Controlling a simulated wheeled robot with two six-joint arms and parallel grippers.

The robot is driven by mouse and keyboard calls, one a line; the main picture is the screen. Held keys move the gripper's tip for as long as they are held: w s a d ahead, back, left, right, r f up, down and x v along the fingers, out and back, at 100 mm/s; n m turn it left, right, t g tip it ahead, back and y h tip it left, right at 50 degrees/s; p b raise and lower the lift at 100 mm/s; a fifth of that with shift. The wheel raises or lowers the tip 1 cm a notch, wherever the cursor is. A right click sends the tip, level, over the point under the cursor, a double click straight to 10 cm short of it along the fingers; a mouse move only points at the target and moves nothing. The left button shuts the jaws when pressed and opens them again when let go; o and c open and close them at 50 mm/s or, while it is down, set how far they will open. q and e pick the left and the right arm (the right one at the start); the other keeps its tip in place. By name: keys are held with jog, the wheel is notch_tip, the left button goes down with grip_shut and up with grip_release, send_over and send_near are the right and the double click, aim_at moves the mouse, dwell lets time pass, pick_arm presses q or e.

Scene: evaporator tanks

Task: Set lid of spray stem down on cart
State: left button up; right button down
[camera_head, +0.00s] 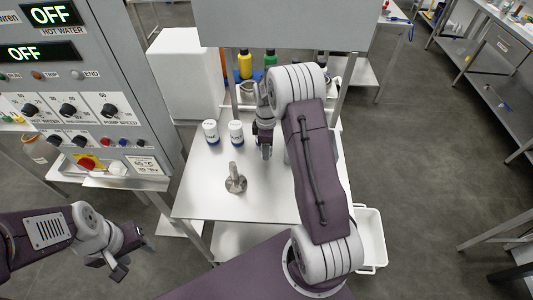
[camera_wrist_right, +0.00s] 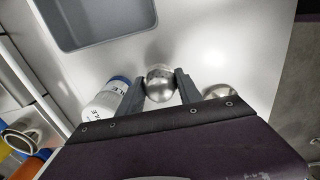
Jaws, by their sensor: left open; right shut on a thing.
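The cart (camera_head: 205,185) has a bare pale metal top. My right gripper (camera_head: 265,152) is low over the cart, right of two small white jars. In the right wrist view its fingers (camera_wrist_right: 160,84) are shut on a rounded, shiny metal piece (camera_wrist_right: 160,88); I cannot tell whether this is the lid of the spray stem. The arm hides most of it in the head view. A metal stem on a round flanged base (camera_head: 235,183) stands upright on the cart, left of and nearer than the right gripper. My left gripper (camera_head: 118,268) is open and empty, left of the cart.
The white jars with blue bands (camera_head: 211,131) and (camera_head: 236,132) stand close left of the right gripper. Yellow and green bottles (camera_head: 245,65) stand at the back. The control panel (camera_head: 85,95) is on the left. The front left of the cart top is clear.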

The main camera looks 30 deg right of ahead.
jog(key=shift+s+f, duration=0.1)
jog(key=shift+f, duration=0.3)
notch_tip(320, 180, down, 3)
jog(key=shift+a+r+p, duration=0.1)
jog(key=shift+r+p, duration=0.05)
jog(key=shift+p, duration=0.35)
jog(key=shift+f, duration=0.3)
jog(key=shift+f, duration=0.15)
jog(key=c, duration=0.8)
grip_release()
